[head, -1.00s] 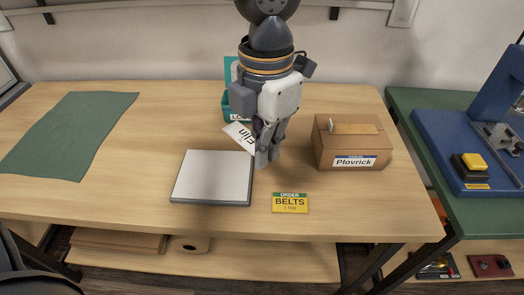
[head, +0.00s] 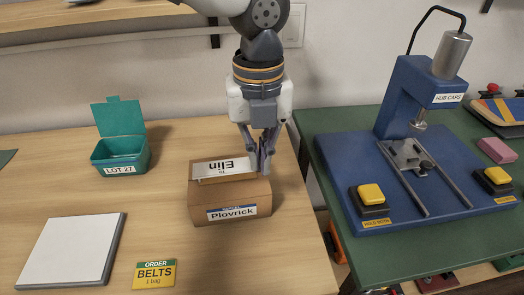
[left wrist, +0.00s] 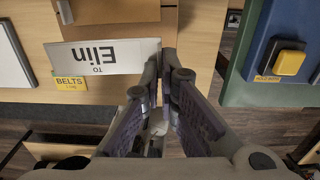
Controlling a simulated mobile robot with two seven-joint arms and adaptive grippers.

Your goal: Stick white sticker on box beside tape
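The white sticker (head: 222,168), printed "TO Elin", is upside down over the top of the brown cardboard box (head: 200,208). It also shows in the left wrist view (left wrist: 103,57). My left gripper (head: 263,170) is shut on the sticker's right end, above the box's right side; its fingers also show in the left wrist view (left wrist: 165,68). A lighter tape strip (head: 228,179) on the box top shows partly along the sticker's near edge. I cannot tell whether the sticker touches the box. My right gripper is not in view.
A white pad (head: 70,250), a yellow BELTS order card (head: 155,274) and a teal LOT 27 bin (head: 122,152) are on the wooden table. A blue press (head: 400,150) with yellow buttons stands on the green table at right.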

